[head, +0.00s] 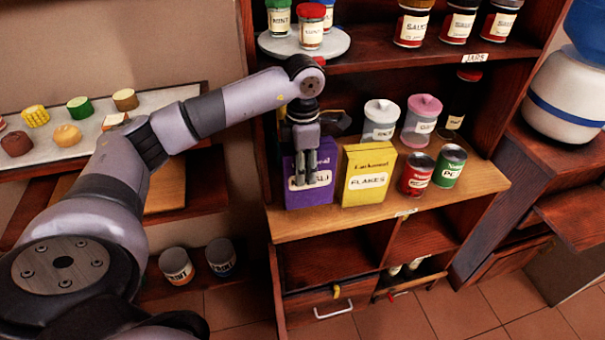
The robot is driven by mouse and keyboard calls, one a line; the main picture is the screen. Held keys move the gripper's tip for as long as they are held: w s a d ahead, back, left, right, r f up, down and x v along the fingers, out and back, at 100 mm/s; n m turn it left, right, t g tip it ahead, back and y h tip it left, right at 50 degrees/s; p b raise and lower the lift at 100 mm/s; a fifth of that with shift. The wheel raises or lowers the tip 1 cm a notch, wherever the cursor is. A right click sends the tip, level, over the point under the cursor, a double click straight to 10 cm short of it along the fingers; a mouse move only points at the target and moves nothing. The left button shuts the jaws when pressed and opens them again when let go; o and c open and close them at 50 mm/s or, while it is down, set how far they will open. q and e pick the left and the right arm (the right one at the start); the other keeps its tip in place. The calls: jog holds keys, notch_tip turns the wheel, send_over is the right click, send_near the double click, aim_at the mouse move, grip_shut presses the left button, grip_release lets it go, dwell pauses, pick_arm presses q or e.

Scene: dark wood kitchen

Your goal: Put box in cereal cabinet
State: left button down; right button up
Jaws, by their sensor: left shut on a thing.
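A purple cereal box (322,179) stands upright at the left end of the cabinet's middle shelf (290,226). My left gripper (307,183) is in front of it with its fingers pointing down, and it is shut on the purple box. The gripper hides part of the box's label and top. A yellow box labelled FLAKES (366,186) stands upright just to the right of the purple box. My right gripper does not show.
Red and green cans (416,175) and lidded jars (421,118) stand to the right on the same shelf. Jars and a round tray (333,46) fill the shelf above. Open compartments (425,238) lie below. A food tray (95,150) is at left.

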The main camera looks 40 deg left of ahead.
pick_arm(q)
notch_tip(320, 180, down, 4)
jog(key=shift+w+a+r+p, duration=0.1)
jog(key=shift+w+p, duration=0.05)
jog(key=shift+p, duration=0.75)
jog(key=shift+f+b, duration=0.4)
jog(key=shift+f, duration=0.05)
jog(key=c, duration=0.9)
grip_release()
jog(key=shift+c, duration=0.2)
